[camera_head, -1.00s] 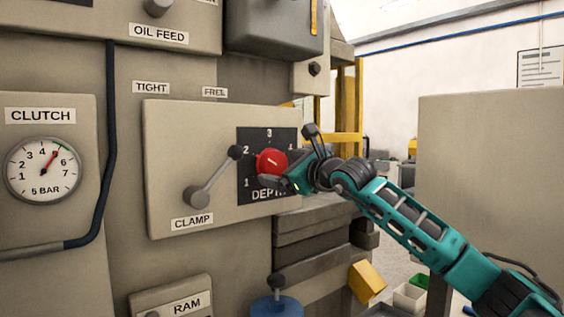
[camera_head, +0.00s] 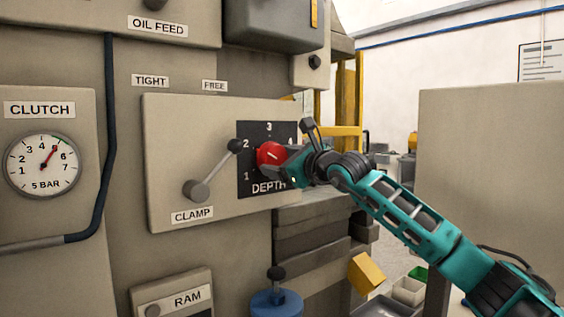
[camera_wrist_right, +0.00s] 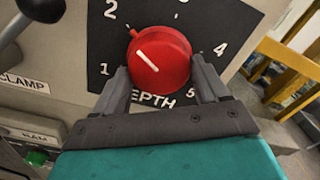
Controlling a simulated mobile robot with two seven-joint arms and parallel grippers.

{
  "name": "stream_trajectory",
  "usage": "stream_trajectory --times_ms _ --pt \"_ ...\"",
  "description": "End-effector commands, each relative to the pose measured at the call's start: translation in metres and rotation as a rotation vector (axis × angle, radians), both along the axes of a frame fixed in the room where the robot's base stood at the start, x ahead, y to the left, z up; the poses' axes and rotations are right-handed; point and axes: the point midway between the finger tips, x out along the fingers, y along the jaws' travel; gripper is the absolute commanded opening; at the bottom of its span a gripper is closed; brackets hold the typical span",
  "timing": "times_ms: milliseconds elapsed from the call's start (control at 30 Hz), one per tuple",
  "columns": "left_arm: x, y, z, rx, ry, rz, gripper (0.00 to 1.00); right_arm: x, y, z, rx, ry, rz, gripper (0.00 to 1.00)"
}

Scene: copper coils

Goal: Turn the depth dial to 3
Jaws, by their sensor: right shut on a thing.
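The red depth dial (camera_head: 270,154) sits on a black plate (camera_head: 254,131) numbered around it, with DEPTH written below. The dial also shows large in the right wrist view (camera_wrist_right: 160,55). Its white line slants up and left, pointing roughly toward 2. My right gripper (camera_head: 281,164) reaches in from the right and is shut on the dial. In the right wrist view its two fingers (camera_wrist_right: 158,78) are on the lower left and lower right sides of the knob. The 3 is above the dial in the head view. My left gripper is not in view.
A clamp lever (camera_head: 214,172) with a black ball end is close on the left of the dial. A clutch gauge (camera_head: 42,165) is at the far left. A blue part with a black knob (camera_head: 276,303) stands below. A grey box face (camera_head: 490,170) is at the right.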

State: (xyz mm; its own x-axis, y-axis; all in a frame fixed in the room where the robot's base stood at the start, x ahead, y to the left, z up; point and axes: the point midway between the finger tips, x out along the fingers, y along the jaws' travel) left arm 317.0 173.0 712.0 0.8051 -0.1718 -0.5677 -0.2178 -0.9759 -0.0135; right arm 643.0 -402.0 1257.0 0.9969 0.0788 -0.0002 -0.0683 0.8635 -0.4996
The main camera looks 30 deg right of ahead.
Motion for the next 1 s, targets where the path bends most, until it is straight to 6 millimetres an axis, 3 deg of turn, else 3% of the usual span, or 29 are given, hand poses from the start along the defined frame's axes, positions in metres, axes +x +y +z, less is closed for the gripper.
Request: stream_trajectory --times_ms 433,633,1000 --pt "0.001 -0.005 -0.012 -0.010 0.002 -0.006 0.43 0.000 0.001 -0.004 0.114 0.007 0.001 0.43" --pt "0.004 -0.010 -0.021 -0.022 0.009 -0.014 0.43 0.000 0.002 -0.005 0.273 0.020 0.002 0.43" --pt "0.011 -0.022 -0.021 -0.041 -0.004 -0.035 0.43 0.000 0.003 -0.002 0.622 0.049 0.002 0.43"
